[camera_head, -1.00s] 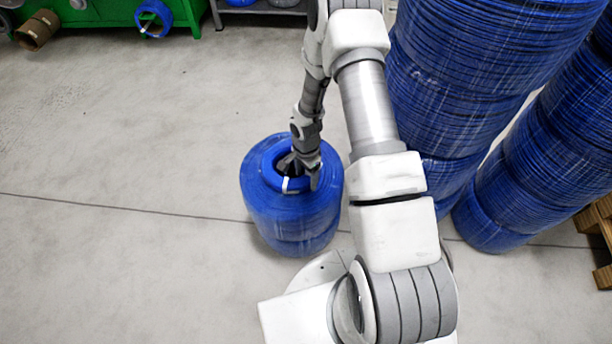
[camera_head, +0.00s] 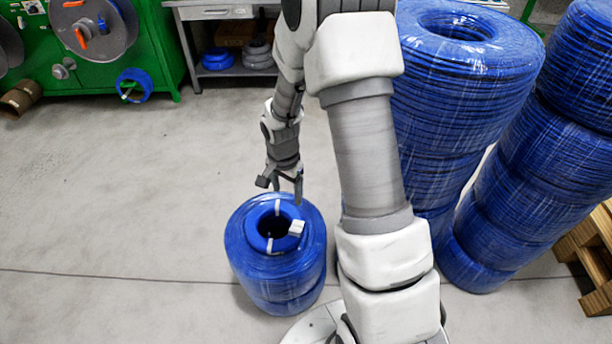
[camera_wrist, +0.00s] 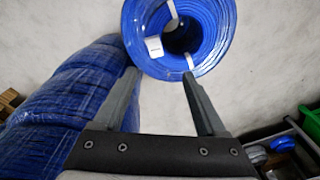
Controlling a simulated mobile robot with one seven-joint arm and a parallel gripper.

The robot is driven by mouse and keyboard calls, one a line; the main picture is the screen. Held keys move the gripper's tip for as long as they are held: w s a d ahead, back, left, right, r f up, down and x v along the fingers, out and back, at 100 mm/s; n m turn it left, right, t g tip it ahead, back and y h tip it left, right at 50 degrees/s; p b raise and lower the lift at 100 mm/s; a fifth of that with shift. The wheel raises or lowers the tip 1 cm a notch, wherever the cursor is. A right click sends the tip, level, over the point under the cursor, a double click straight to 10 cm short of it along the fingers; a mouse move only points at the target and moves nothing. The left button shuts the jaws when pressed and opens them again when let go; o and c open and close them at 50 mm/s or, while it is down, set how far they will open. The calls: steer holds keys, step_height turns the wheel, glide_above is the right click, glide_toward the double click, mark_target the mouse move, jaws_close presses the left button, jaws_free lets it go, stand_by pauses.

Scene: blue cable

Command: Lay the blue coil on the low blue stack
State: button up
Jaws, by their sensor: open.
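The low blue stack (camera_head: 283,291) stands on the floor left of my arm. The blue coil (camera_head: 254,230), a smaller ring with white ties and a white tag, lies flat on its top, around the dark central hole. My gripper (camera_head: 280,187) is open and empty, above and just behind the coil, apart from it. In the wrist view, the coil (camera_wrist: 158,30) and the low stack (camera_wrist: 226,40) show beyond the open fingertips of my gripper (camera_wrist: 160,75), with nothing between the fingers.
Tall wrapped blue stacks (camera_head: 455,80) stand right of my arm, with another (camera_head: 535,150) further right beside a wooden pallet (camera_head: 590,250). A green machine (camera_head: 150,40) with a hanging blue coil (camera_head: 134,85) and a grey workbench (camera_head: 215,12) stand at the back. The left floor is clear.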

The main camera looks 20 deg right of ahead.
steer(key=s+r+n+t, duration=0.15)
steer(key=s+r, duration=0.25)
steer(key=r, duration=0.4)
steer(key=s+a+r+n+t, duration=0.1)
steer(key=s+r+n, duration=0.25)
steer(key=r, duration=0.55)
steer(key=s+r+n+t, duration=0.15)
steer(key=s+r, duration=0.25)
steer(key=r, duration=0.4)
steer(key=s+a+r+n, duration=0.1)
steer(key=s+r+n, duration=0.3)
steer(key=s, duration=0.5)
steer(key=shift+s+a+r+n+t, duration=0.25)
steer(key=shift+s+a+n+t, duration=0.05)
steer(key=shift+n+t, duration=0.15)
step_height(320, 180, up, 20)
steer(key=p, duration=1.9)
steer(key=shift+f+p, duration=0.15)
steer(key=shift+p, duration=0.25)
